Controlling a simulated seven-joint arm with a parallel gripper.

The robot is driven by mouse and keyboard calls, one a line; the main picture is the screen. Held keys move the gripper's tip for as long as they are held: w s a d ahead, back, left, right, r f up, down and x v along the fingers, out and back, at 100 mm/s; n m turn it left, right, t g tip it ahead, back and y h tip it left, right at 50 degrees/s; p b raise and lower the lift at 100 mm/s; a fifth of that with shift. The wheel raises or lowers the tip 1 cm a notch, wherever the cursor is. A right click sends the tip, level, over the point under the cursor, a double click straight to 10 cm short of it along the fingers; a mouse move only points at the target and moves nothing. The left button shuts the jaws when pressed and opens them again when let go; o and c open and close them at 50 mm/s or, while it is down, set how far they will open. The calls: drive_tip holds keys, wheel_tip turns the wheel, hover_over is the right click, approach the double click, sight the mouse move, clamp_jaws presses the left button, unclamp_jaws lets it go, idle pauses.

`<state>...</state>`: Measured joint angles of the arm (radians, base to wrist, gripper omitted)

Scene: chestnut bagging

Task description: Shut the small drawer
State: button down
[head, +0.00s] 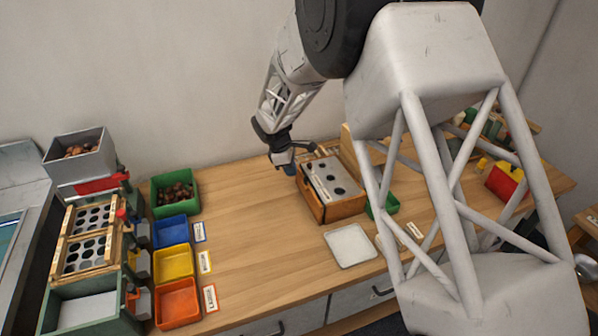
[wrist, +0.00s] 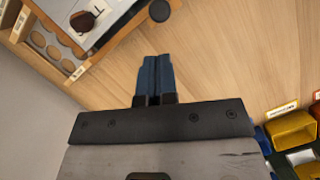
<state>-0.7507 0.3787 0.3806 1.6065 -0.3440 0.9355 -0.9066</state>
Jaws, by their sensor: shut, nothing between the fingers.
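A wooden box (head: 322,207) with a pale top panel with dark round holes stands on the table; I take it to house the small drawer. No drawer front shows clearly in the head view. In the wrist view the box (wrist: 104,46) is at the upper left, with a dark round knob-like piece (wrist: 159,10) by its edge; I cannot tell whether it belongs to the drawer or how far the drawer is out. My gripper (head: 289,169) is at the box's back left side. Its blue fingers (wrist: 155,72) are together and empty, apart from the box in the wrist view.
Green (head: 158,208), blue (head: 170,232), yellow (head: 173,264) and orange (head: 178,303) bins stand at the left, beside a sorting stand. A white square plate (head: 350,245) lies before the box. Large drawers with handles (head: 382,292) are under the tabletop. Bare wood (head: 250,220) lies between bins and box.

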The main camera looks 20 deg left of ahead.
drive_tip(key=v, duration=1)
drive_tip(key=shift+a, duration=0.1)
drive_tip(key=shift+s+a+f, duration=0.1)
drive_tip(key=shift+s+a, duration=0.45)
drive_tip(key=shift+s, duration=0.1)
drive_tip(key=shift+f, duration=0.15)
drive_tip(key=w+d+f, duration=0.2)
drive_tip(key=d+f, duration=0.4)
drive_tip(key=f, duration=0.4)
drive_tip(key=shift+d, duration=0.3)
